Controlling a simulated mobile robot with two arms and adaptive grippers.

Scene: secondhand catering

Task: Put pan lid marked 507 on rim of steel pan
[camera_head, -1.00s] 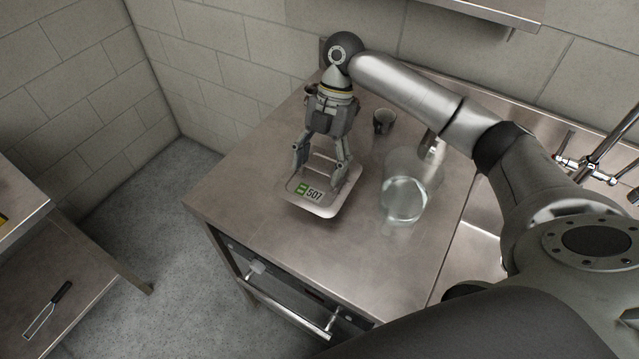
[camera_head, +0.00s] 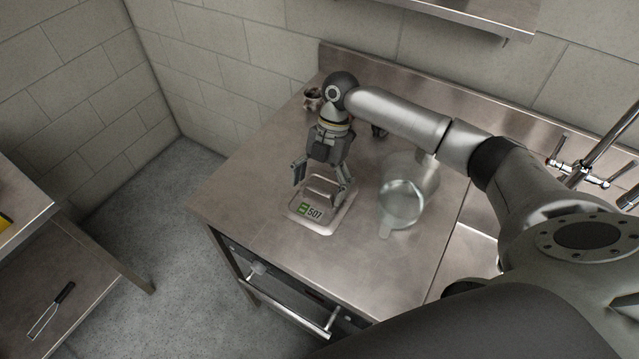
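The pan lid marked 507 (camera_head: 328,223) is a rounded rectangular steel lid with a raised bar handle (camera_head: 321,185) and a green-and-black label. It lies level near the front left of the steel counter. My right gripper (camera_head: 321,188) points down over it with its fingers apart, one near each end of the handle. I see no clear grip on the handle. I cannot make out the steel pan; any pan under the lid is hidden. My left gripper is not in view.
A clear glass jug (camera_head: 402,203) stands right of the lid. A dark mug (camera_head: 379,131) and a brownish cup (camera_head: 312,99) stand behind my gripper. A sink with a tap (camera_head: 584,172) is at the right. The counter's front left is clear.

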